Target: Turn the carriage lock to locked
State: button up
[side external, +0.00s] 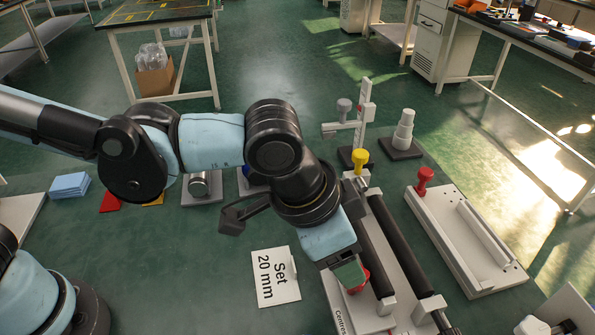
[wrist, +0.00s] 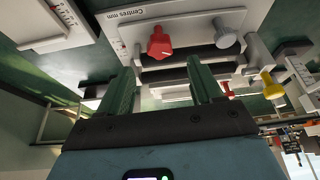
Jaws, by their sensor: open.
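A white fixture marked "Centres mm" (side external: 397,250) carries two black rollers (side external: 401,245). A red knob with a pale mark (wrist: 160,42) stands on it, and a grey knob (wrist: 226,33) is to its right in the wrist view. A yellow knob (side external: 359,156) is at the far end of the fixture. No label shows which knob is the carriage lock, and no locked mark is readable. My gripper (wrist: 161,67) is open and empty, its green fingers pointing toward the fixture, apart from the red knob in the wrist view. In the side view a finger partly hides the red knob (side external: 362,282).
A white tray with a red knob (side external: 466,242) lies to the right. A grey post stand (side external: 361,125) and a stepped white piece (side external: 403,132) stand behind. A "Set 20 mm" card (side external: 276,276) is left of the fixture. Green surface around the card is clear.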

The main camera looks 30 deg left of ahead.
jog(key=v, duration=0.5)
jog(key=shift+s+r, duration=0.1)
jog(key=shift+r, duration=0.15)
jog(key=shift+a, duration=0.15)
jog(key=w+a+f+n+t+y, duration=0.1)
jog(key=a+n, duration=0.3)
jog(key=a, duration=1.1)
jog(key=a+f+n+t+y, duration=0.2)
jog(key=a+n, duration=0.2)
jog(key=a, duration=1.1)
jog(key=shift+w+a+f+t, duration=0.15)
jog(key=shift+w+f+t, duration=0.25)
